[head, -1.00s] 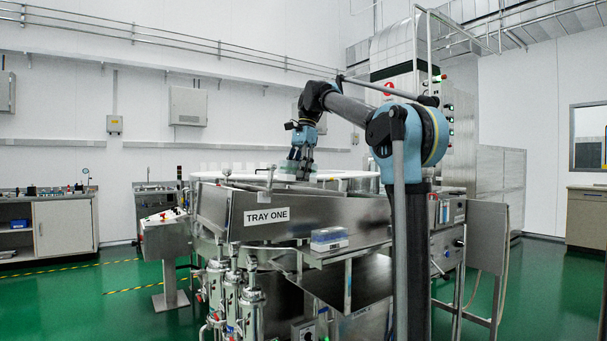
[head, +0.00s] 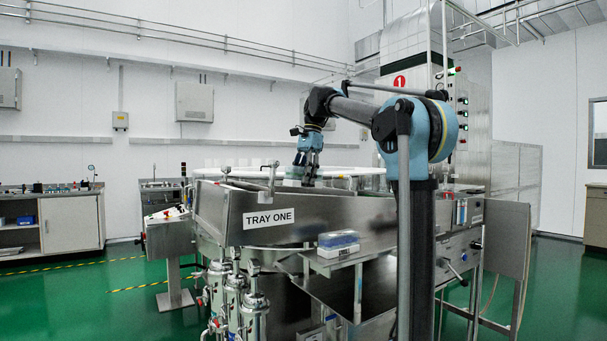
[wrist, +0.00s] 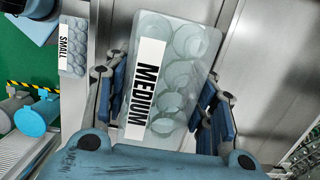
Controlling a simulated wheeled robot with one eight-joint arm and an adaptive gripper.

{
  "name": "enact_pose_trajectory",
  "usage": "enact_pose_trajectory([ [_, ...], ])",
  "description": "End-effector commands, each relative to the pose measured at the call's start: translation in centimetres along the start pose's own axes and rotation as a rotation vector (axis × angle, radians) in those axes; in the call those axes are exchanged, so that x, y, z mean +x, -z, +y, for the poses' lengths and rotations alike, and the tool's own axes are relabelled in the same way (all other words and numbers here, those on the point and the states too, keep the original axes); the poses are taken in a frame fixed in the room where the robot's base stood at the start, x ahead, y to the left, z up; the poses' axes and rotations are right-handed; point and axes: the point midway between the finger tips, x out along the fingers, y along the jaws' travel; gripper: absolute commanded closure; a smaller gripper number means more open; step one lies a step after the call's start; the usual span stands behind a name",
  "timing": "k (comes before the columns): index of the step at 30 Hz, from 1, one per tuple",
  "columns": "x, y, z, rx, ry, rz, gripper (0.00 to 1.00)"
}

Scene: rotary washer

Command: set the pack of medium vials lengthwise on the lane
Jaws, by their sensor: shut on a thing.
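The pack of medium vials (wrist: 170,80) is a clear tray of round vials with a white MEDIUM label. In the wrist view it lies between the two fingers of my gripper (wrist: 167,105), slightly tilted in the picture, over a bare steel surface (wrist: 258,60). My gripper is shut on its sides. In the head view my gripper (head: 307,172) points down inside the TRAY ONE wall (head: 320,208); the pack is mostly hidden there. I cannot tell whether the pack touches the steel below.
A pack labelled SMALL (wrist: 73,50) lies to the left in the wrist view. A blue-and-white pack (head: 338,244) sits on an outer ledge of the washer in the head view. Metal fittings (head: 272,178) stand near the tray wall. Bare steel lies right of my gripper.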

Motion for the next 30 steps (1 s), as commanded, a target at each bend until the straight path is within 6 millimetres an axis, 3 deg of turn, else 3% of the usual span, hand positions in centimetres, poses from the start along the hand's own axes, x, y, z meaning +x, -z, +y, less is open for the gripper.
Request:
enact_pose_trajectory([
  [18,5.7,0.7,0.1,0.000,0.000,0.000,0.78],
  [30,6.8,0.9,0.1,0.000,0.000,0.000,0.78],
])
